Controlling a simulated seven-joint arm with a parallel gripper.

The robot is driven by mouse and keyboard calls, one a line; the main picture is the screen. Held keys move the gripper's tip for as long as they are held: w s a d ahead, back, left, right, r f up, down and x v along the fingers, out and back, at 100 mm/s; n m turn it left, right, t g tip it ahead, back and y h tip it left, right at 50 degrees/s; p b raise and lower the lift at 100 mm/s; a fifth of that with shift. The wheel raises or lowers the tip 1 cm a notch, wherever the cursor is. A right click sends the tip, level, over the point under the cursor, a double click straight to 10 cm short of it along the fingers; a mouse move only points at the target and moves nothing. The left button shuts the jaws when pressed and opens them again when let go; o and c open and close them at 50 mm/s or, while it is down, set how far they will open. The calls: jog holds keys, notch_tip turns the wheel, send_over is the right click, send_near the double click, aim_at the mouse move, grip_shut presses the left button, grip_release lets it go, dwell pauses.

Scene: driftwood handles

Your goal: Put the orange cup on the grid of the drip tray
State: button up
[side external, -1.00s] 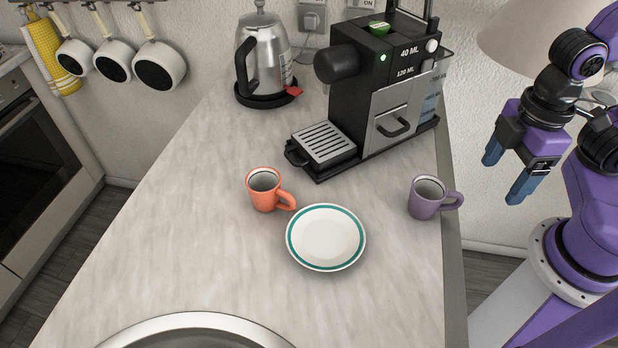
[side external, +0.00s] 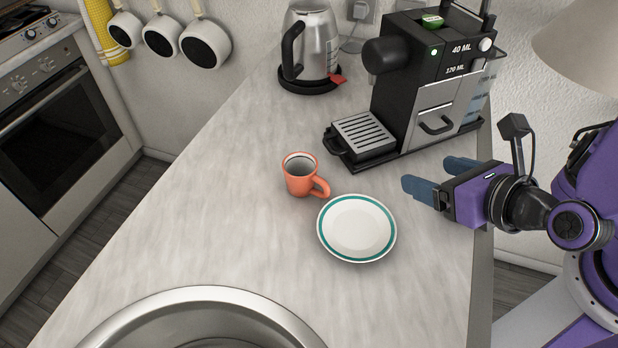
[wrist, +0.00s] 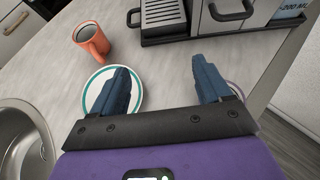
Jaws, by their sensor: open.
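The orange cup (side external: 300,177) stands upright on the counter, its handle towards the plate; it also shows at upper left in the wrist view (wrist: 92,40). The drip tray (side external: 363,136) with its slotted grid juts from the coffee machine, its grid bare; it shows at the top of the wrist view (wrist: 163,14). My gripper (side external: 426,175) is open and empty over the counter's right side, right of the cup and plate. Its two blue fingers stand wide apart in the wrist view (wrist: 160,68).
A white plate with a teal ring (side external: 357,229) lies in front of the cup. The purple mug is mostly hidden by my gripper; a bit of its rim shows in the wrist view (wrist: 237,89). A kettle (side external: 311,45) stands behind; a sink (side external: 205,325) is in front.

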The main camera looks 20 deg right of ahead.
aim_at(324, 181)
jog(key=s+a+n+t+y, duration=0.1)
jog(key=s+a+n+y, duration=0.25)
jog(key=a+n, duration=0.3)
jog(key=shift+m+y, duration=0.25)
jog(key=shift+y, duration=0.1)
jog(key=x, duration=1.2)
jog(key=shift+w+a+r, duration=0.25)
jog(key=shift+a, duration=0.25)
jog(key=shift+s+a+f+x, duration=0.1)
jog(key=shift+x, duration=0.75)
jog(key=shift+s+a+f+x, duration=0.1)
jog(key=shift+x, duration=0.8)
jog(key=shift+a+f+x, duration=0.1)
jog(key=shift+x, duration=0.75)
jog(key=shift+c, duration=0.2)
jog(key=shift+r, duration=0.1)
grip_shut()
